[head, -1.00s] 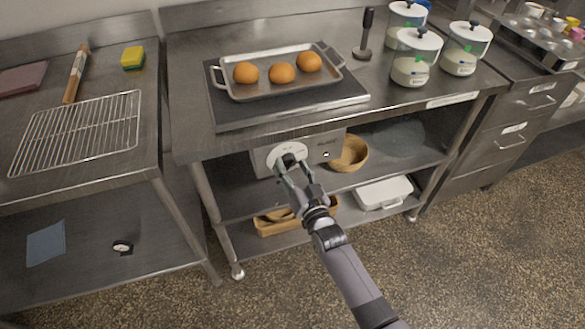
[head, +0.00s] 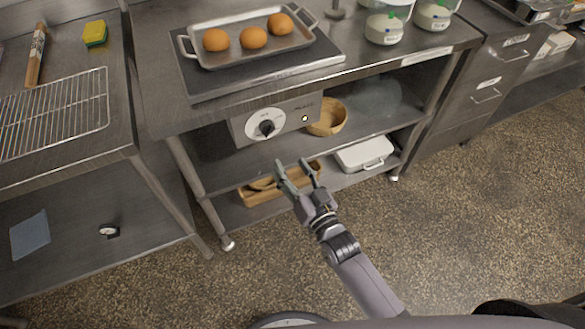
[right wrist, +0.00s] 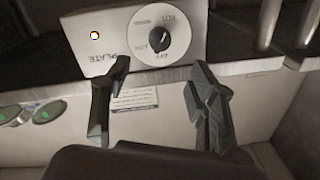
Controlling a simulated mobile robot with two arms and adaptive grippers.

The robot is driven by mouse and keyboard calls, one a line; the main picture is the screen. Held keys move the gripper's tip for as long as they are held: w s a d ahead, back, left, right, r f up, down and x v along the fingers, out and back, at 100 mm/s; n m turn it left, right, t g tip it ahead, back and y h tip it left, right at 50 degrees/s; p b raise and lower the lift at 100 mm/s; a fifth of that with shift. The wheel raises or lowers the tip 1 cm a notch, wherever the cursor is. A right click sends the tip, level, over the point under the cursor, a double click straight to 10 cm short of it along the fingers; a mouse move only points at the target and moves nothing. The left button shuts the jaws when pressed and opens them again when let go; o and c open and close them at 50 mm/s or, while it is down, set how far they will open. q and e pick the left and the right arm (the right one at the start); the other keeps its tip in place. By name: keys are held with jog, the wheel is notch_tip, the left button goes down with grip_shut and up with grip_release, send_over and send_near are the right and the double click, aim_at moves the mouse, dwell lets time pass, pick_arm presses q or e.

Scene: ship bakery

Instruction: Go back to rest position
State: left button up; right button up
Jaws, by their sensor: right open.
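My right gripper (head: 298,172) is open and empty in front of the steel table, below the hot plate's control panel (head: 284,115) and apart from it. The panel has a white dial with a black knob (head: 266,128) and a lit lamp (head: 305,118). In the right wrist view the open fingers (right wrist: 160,105) show with nothing between them, and the dial (right wrist: 156,37) lies beyond. The tray (head: 246,58) with three orange-brown buns stands on the hot plate (head: 190,82). My left gripper is not in view.
The lower shelves hold a round basket (head: 328,118), a white lidded container (head: 366,154) and a wooden box (head: 262,194). A wire rack (head: 55,112) lies on the left table, with a sponge (head: 95,34) behind it. The speckled floor in front is clear.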

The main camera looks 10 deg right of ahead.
dwell(0.5)
jog(key=s+d+f+g+h, duration=0.1)
jog(key=s+d+f+g, duration=0.3)
jog(key=f, duration=0.6)
jog(key=s+d+f+n+g+h, duration=0.15)
jog(key=s+f, duration=0.35)
jog(key=f, duration=0.5)
jog(key=s+d+f+g+h, duration=0.25)
jog(key=s+f, duration=0.25)
jog(key=f, duration=0.5)
jog(key=s+d+f+g, duration=0.2)
jog(key=s+f, duration=0.3)
jog(key=s, duration=0.4)
jog(key=s+d+f+g+h, duration=0.1)
jog(key=s+d+f+g, duration=0.2)
jog(key=s, duration=0.6)
jog(key=s+d+f+g, duration=0.3)
jog(key=s+d+f, duration=0.2)
jog(key=s, duration=0.5)
jog(key=shift+d+f+h+p, duration=0.4)
jog(key=shift+f, duration=0.5)
jog(key=shift+n, duration=0.25)
